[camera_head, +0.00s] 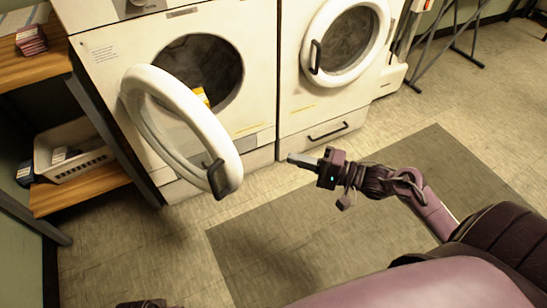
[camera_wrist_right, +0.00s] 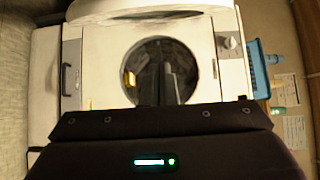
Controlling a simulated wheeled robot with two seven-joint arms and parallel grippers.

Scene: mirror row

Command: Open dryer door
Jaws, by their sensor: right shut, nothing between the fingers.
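The left dryer (camera_head: 100,65) has its round white door (camera_head: 160,90) swung wide open toward me, with the dark handle (camera_head: 222,180) on its free edge. The drum opening (camera_head: 222,75) is exposed, with a yellow item (camera_head: 201,95) inside. My right gripper (camera_head: 292,160) is shut and empty, to the right of the handle and apart from it, in front of the dryers. In the right wrist view its fingers (camera_wrist_right: 166,88) point toward the drum opening, with part of the white door (camera_wrist_right: 150,8) at the top.
The right dryer (camera_head: 290,100) has its round door (camera_head: 345,40) shut. A wooden shelf (camera_head: 85,188) with a white basket (camera_head: 75,165) stands at the left. A dark mat (camera_head: 250,255) lies on the floor. A metal-legged rack (camera_head: 460,35) is at the back right.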

